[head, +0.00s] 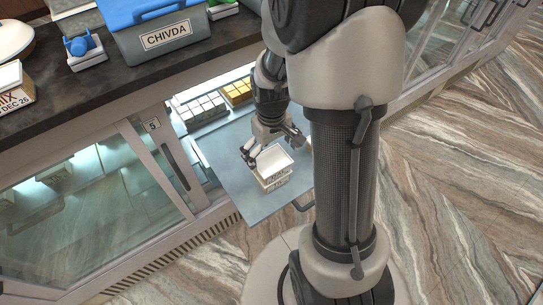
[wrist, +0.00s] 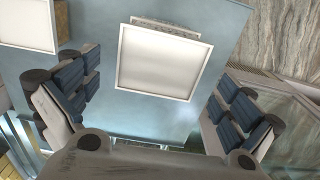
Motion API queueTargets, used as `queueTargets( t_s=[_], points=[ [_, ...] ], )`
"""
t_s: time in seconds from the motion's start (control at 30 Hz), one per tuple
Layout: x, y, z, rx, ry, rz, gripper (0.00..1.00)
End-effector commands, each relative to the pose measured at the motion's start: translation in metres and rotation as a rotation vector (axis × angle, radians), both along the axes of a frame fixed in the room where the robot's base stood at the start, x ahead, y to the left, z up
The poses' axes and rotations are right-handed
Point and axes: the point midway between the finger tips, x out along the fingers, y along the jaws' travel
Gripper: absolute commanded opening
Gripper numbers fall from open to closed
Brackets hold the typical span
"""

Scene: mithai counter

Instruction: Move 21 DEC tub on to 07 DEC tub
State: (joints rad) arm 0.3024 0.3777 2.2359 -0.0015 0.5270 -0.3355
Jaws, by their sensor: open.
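A white square tub (head: 275,158) sits on the pulled-out blue-grey shelf (head: 233,180). Two label bands show one above the other on its front, so it appears to be stacked on a second tub (head: 275,183); the dates are too small to read. In the wrist view the upper tub (wrist: 160,62) shows its pale top, with a labelled edge beyond it. My gripper (head: 271,145) is open and empty at the tub's far side. In the wrist view its fingers (wrist: 152,108) are spread wide, apart from the tub. Another white tub (wrist: 28,22) is partly visible at upper left.
Trays of pale sweets (head: 202,108) and orange sweets (head: 237,92) lie inside the cabinet behind the shelf. The marbled floor (head: 460,170) at right is clear.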

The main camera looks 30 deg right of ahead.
Motion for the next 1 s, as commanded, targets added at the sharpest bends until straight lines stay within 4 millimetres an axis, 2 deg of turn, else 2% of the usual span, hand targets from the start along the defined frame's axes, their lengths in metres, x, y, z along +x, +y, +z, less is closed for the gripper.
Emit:
queueTargets(
  t_s=[0.03, 0.2, 0.33, 0.57, 0.67, 0.77, 0.9, 1.0],
  points=[
    [0.001, 0.000, 0.018, -0.002, -0.005, 0.000, 1.00],
    [0.001, 0.000, 0.055, -0.001, -0.004, 0.000, 1.00],
    [0.001, 0.000, 0.076, -0.001, -0.003, 0.000, 1.00],
    [-0.001, 0.003, 0.097, -0.004, -0.011, 0.001, 1.00],
    [-0.006, 0.014, 0.120, -0.012, -0.045, 0.000, 1.00],
    [-0.019, 0.033, 0.154, -0.024, -0.106, -0.002, 1.00],
    [-0.051, 0.062, 0.200, -0.031, -0.205, -0.010, 1.00],
    [-0.078, 0.080, 0.222, -0.026, -0.272, -0.016, 1.00]
  ],
)
